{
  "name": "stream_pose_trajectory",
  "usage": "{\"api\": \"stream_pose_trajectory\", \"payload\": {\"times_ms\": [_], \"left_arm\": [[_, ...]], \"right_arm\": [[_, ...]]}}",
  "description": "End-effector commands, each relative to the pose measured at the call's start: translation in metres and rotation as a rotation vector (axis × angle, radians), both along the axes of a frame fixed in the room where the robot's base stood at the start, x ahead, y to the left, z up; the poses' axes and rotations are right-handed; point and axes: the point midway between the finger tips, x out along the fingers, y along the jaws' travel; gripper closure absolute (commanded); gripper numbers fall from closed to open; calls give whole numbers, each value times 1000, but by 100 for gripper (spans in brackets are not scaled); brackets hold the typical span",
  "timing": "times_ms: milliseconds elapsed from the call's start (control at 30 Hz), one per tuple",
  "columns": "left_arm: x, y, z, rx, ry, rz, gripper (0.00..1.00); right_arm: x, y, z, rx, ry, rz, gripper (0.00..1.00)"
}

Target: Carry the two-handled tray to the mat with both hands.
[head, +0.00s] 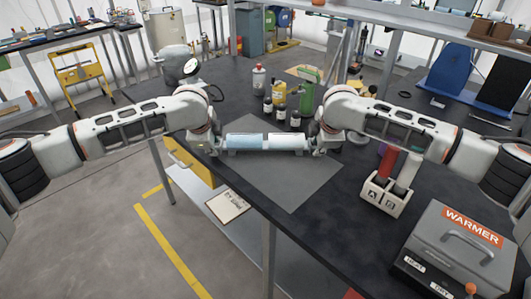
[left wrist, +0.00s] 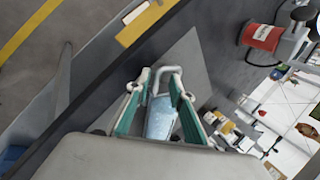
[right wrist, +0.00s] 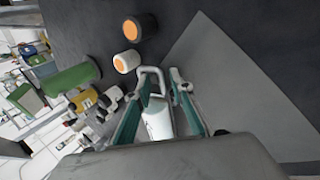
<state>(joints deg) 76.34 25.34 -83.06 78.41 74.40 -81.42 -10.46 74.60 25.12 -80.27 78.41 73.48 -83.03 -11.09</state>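The two-handled tray (head: 265,142), with pale blue and whitish panels, lies level across the grey mat (head: 290,182) on the dark bench. I cannot tell whether it touches the mat. My left gripper (head: 214,144) is at its left handle and my right gripper (head: 322,143) at its right handle. In the left wrist view, the fingers (left wrist: 157,82) stand apart around the grey handle (left wrist: 165,72). In the right wrist view, the fingers (right wrist: 158,82) also stand apart near the pale handle (right wrist: 148,71). Finger contact with either handle is not visible.
Several bottles (head: 279,92) and a green container (head: 308,90) stand behind the tray. A labelled holder with cylinders (head: 386,194) and a warmer box (head: 460,245) are at right. The mat's front is clear.

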Motion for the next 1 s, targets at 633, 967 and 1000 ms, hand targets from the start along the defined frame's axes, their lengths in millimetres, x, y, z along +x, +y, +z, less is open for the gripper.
{"api": "stream_pose_trajectory", "payload": {"times_ms": [633,967,1000], "left_arm": [[-36,1,59,0,-3,-2,78],[-61,2,97,-1,0,-1,78],[-63,2,99,0,0,0,78]], "right_arm": [[0,0,0,0,0,-1,78],[0,0,0,0,0,-1,78],[0,0,0,1,0,-1,78]]}}
